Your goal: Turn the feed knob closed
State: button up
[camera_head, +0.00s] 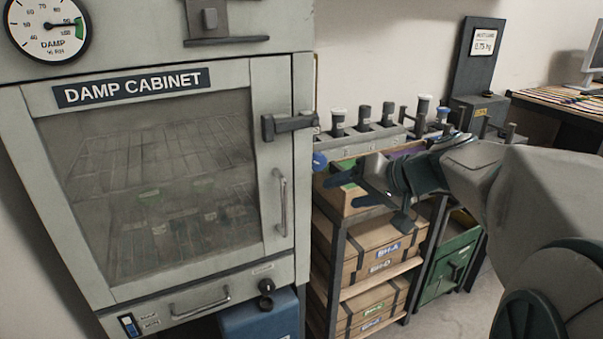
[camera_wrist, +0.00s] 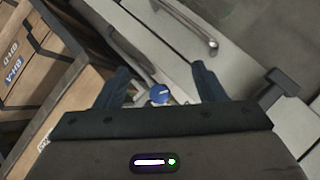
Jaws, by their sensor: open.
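My gripper (camera_head: 341,192) is open and empty, just right of and below the blue knob in the head view. Its two dark fingers also show in the wrist view (camera_wrist: 161,70).
The damp cabinet (camera_head: 255,200) fills the left, with a door handle (camera_head: 281,202) and latch (camera_head: 290,123) jutting out. A shelf rack with wooden crates (camera_head: 375,247) stands below my gripper. Several dark-capped bottles (camera_head: 364,113) stand behind. A blue box (camera_head: 258,322) is under the cabinet.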

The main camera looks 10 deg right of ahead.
aim_at(322, 162)
jog(key=w+d+r+t+y+b, duration=0.1)
jog(key=w+d+r+t+b, duration=0.1)
jog(key=w+d+t+b, duration=0.3)
jog(key=shift+g, duration=0.5)
jog(key=x, duration=0.9)
jog(key=d+x, duration=0.1)
jog(key=x, duration=0.3)
jog(key=shift+w+a+f, duration=0.15)
jog(key=shift+w+f, duration=0.1)
jog(key=shift+w, duration=0.4)
jog(key=c, duration=1)
